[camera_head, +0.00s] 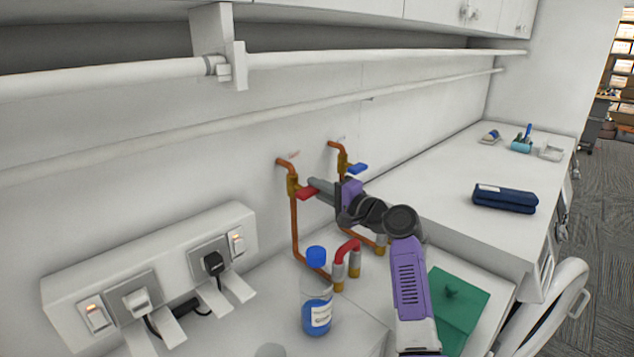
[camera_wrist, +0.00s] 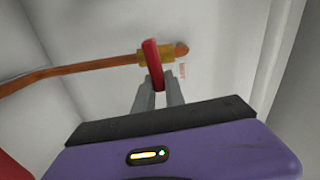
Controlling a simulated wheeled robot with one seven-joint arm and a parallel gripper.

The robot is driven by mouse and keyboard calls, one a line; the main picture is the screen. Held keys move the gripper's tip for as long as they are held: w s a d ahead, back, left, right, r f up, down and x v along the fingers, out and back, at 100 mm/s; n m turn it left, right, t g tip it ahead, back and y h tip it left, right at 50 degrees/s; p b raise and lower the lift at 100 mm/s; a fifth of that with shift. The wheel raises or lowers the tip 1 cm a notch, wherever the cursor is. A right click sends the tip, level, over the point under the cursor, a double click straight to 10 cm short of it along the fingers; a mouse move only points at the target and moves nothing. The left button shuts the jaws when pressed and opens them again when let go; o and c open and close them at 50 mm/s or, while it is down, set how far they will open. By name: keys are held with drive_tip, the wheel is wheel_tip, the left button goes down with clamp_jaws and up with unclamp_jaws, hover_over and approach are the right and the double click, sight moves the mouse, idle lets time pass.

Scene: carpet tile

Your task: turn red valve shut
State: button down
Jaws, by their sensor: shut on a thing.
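The red valve handle (camera_head: 306,194) sits on a brass valve body (camera_head: 292,187) on a copper pipe by the wall. In the wrist view the red handle (camera_wrist: 153,62) stands between my grey fingers, with the brass body (camera_wrist: 151,57) just behind it. My gripper (camera_head: 316,189) reaches in from the right and is shut on the red handle; it also shows in the wrist view (camera_wrist: 157,90). The fingers hide part of the handle's lower end. In the head view the handle sticks out from the pipe to the right, toward my gripper.
A blue-handled valve (camera_head: 357,168) is close behind my gripper. A power strip (camera_head: 150,280) is at left, a green object (camera_head: 458,305) at right. A white rail (camera_head: 390,58) crosses above.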

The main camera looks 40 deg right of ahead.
drive_tip(key=shift+f+m, duration=0.15)
drive_tip(key=shift+m, duration=0.35)
drive_tip(key=c, duration=1.4)
unclamp_jaws()
drive_tip(key=shift+s, duration=0.1)
drive_tip(key=s+b, duration=0.1)
drive_tip(key=s, duration=0.6)
drive_tip(key=shift+s+d, duration=0.15)
drive_tip(key=shift+s, duration=0.15)
